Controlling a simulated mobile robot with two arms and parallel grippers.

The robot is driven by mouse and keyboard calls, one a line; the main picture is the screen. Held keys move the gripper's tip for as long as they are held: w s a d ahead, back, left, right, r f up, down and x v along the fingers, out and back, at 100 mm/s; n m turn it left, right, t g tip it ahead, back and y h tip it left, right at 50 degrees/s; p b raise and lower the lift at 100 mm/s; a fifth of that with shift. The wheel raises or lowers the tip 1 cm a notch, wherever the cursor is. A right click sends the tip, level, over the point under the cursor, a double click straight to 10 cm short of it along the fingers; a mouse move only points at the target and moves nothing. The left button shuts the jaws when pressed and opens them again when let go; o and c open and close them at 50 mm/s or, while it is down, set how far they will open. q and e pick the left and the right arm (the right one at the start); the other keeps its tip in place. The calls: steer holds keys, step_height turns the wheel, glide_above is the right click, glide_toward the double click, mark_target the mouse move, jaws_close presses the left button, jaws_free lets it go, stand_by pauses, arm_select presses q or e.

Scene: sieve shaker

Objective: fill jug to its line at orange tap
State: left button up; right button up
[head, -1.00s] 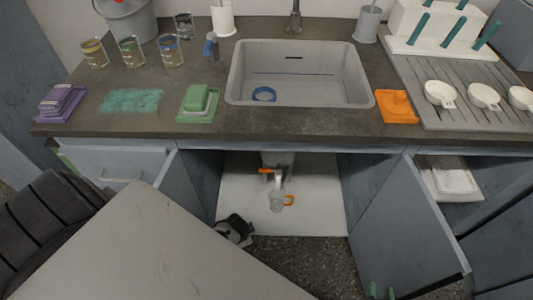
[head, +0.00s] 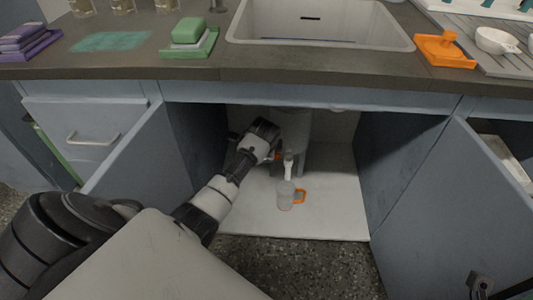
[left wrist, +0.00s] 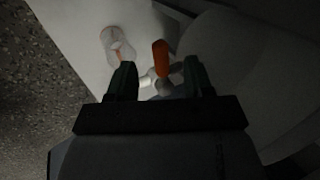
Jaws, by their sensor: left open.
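The clear jug (head: 285,196) with an orange handle stands upright on the white cabinet floor, below the pale spout (head: 288,168). I cannot make out a fill line or any water in it. The orange tap handle (head: 277,156) shows beside my left gripper (head: 272,148), which reaches into the cabinet. In the left wrist view the orange tap handle (left wrist: 161,58) shows between the two open dark green fingers of my left gripper (left wrist: 160,75), with no clear contact. The jug (left wrist: 117,46) lies past the left finger there. My right gripper is not in view.
A grey container (head: 296,130) hangs behind the tap. Open cabinet doors stand on the left (head: 132,160) and right (head: 450,205). The worktop edge (head: 240,77) runs above the opening. The white cabinet floor (head: 335,205) is clear right of the jug.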

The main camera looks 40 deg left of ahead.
mark_target(279, 156)
arm_select(q)
steer(key=shift+b+x, duration=1)
steer(key=shift+x, duration=1.15)
steer(key=shift+c, duration=0.3)
